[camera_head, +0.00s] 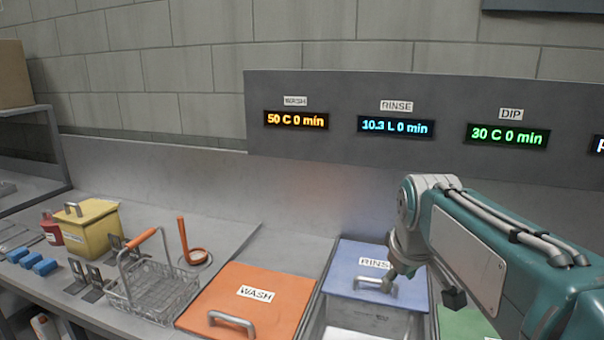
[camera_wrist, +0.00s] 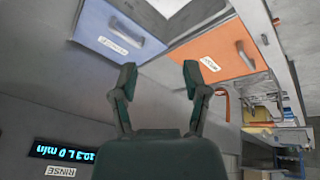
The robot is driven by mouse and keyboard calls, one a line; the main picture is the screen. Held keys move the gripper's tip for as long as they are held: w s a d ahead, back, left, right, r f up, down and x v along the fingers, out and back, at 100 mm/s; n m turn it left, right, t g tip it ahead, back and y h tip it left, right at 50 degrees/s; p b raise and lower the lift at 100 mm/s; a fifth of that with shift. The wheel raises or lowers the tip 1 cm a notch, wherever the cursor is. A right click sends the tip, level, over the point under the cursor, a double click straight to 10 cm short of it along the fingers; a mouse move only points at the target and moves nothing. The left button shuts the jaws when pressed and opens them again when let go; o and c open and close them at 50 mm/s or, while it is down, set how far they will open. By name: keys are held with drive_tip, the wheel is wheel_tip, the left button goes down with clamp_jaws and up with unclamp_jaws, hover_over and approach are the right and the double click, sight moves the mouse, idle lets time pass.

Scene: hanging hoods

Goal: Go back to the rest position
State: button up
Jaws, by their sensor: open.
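My gripper is open and empty in the wrist view (camera_wrist: 160,76), its two dark green fingers spread apart. In the head view my arm reaches in from the right and bends down over the blue RINSE lid (camera_head: 352,262); the fingertips are hard to make out there. The RINSE lid also shows in the wrist view (camera_wrist: 100,25), with its grey handle clear of the fingers. The orange WASH lid (camera_head: 262,298) lies to its left and shows in the wrist view (camera_wrist: 225,50).
A wire basket (camera_head: 155,292) with an orange handle stands left of the WASH lid. A yellow box (camera_head: 90,228), a red container (camera_head: 50,228) and blue blocks (camera_head: 33,263) stand farther left. A panel with displays (camera_head: 330,95) rises behind. A green lid (camera_head: 465,322) lies under my arm.

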drive_tip(key=s+f+m, duration=0.2)
drive_tip(key=s+f, duration=0.2)
drive_tip(key=s, duration=0.5)
drive_tip(key=s+a+f+m+t, duration=0.1)
drive_tip(key=s+f+m, duration=0.2)
drive_tip(key=s, duration=0.6)
drive_tip(key=shift+s+f+m, duration=0.3)
drive_tip(key=shift+f, duration=0.1)
drive_tip(key=shift+a, duration=0.1)
